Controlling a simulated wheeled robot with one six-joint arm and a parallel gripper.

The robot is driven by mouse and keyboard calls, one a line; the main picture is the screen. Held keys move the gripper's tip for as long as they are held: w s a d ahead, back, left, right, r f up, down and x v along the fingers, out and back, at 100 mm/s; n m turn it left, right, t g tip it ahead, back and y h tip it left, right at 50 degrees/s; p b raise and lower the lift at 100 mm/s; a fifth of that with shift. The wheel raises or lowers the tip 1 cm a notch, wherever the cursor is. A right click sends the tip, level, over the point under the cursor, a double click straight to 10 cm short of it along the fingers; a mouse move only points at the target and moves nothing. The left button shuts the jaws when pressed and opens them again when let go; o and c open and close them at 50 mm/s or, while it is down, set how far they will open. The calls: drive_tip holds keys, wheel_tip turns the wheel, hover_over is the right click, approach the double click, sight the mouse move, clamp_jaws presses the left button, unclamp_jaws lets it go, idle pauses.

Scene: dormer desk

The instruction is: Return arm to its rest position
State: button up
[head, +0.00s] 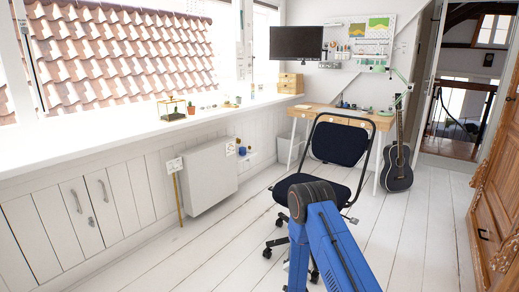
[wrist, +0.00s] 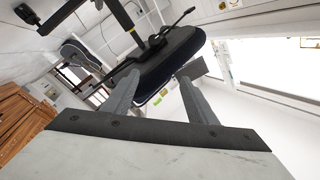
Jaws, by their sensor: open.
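My blue arm (head: 335,245) rises at the bottom of the head view, folded at its elbow in front of the office chair. My gripper (wrist: 160,80) shows in the wrist view with its two grey fingers spread apart. I see nothing held between the fingers. The dark seat of the chair (wrist: 172,55) appears beyond the fingertips; I cannot tell how far away. The gripper itself is not visible in the head view.
The black office chair (head: 338,144) stands just beyond my arm, before a wooden desk (head: 322,112). A guitar (head: 397,165) leans right of the desk. A white heater (head: 208,178) stands by the left wall. The white floor (head: 425,235) is clear at right, beside a wooden cabinet (head: 496,190).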

wheel_tip(320, 180, up, 18)
drive_tip(key=w+d+n+g+y, duration=0.1)
drive_tip(key=n+g+y, duration=0.1)
drive_tip(key=g, duration=0.2)
drive_tip(key=s+d+r+n+g+y, duration=0.2)
drive_tip(key=s+r+n+g, duration=0.1)
drive_tip(key=s+r, duration=1.05)
drive_tip(key=s+d+r+n+g, duration=0.15)
drive_tip(key=s+r, duration=0.25)
drive_tip(key=s, duration=0.6)
drive_tip(key=s+d+r+n+g, duration=0.15)
drive_tip(key=s+r, duration=0.35)
drive_tip(key=s, duration=0.5)
drive_tip(key=s+d+n+g, duration=0.1)
drive_tip(key=s+d+g, duration=0.1)
drive_tip(key=s, duration=1)
drive_tip(key=s+d+n+g, duration=0.1)
drive_tip(key=s+d+g, duration=0.1)
drive_tip(key=s, duration=1.1)
drive_tip(key=shift+s+f+h, duration=0.15)
drive_tip(key=shift+f+h, duration=0.05)
drive_tip(key=shift+h, duration=0.1)
